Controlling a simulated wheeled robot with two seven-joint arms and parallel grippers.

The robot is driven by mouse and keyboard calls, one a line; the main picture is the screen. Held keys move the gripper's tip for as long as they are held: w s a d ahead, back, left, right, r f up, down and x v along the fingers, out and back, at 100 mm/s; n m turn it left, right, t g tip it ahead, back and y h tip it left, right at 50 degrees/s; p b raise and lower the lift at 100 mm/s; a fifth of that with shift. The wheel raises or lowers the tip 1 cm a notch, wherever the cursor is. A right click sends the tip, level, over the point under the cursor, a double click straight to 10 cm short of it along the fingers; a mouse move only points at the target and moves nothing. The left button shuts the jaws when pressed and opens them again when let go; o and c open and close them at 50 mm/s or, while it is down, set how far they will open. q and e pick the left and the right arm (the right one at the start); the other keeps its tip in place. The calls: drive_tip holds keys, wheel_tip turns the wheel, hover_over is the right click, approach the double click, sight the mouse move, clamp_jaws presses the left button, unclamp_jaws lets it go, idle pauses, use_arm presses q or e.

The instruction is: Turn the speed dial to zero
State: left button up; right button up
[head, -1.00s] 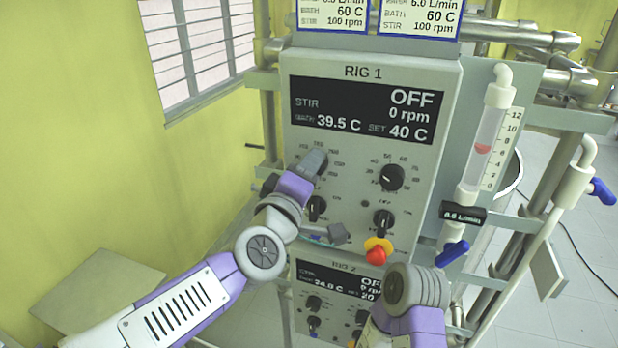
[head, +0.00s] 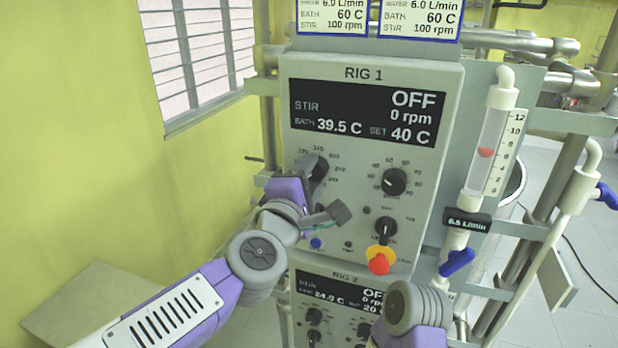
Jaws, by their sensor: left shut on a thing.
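The rig 1 panel (head: 440,190) stands upright in the middle of the head view. Its display (head: 362,112) reads STIR OFF, 0 rpm, bath 39.5 C, set 40 C. The speed dial (head: 319,167) is the black knob at the panel's upper left, with numbers around it. My left gripper (head: 308,170) is at this dial and shut on it, reaching in from the lower left. My gripper and wrist cover its left side, so I cannot tell where its pointer stands. Only part of my right arm shows at the bottom; its gripper is not in view.
Another dial (head: 395,182) and a lower black switch (head: 384,231) sit to the right. A red-and-yellow stop button (head: 380,260) is below. The rig 2 panel (head: 340,305) is underneath. A flow meter (head: 490,150) stands at right.

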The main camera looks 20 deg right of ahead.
idle(0.3)
use_arm(q)
drive_tip(key=o, duration=1.1)
drive_tip(key=shift+c, duration=0.2)
drive_tip(key=v, duration=0.7)
drive_tip(key=shift+s, duration=0.25)
drive_tip(key=shift+a, duration=0.15)
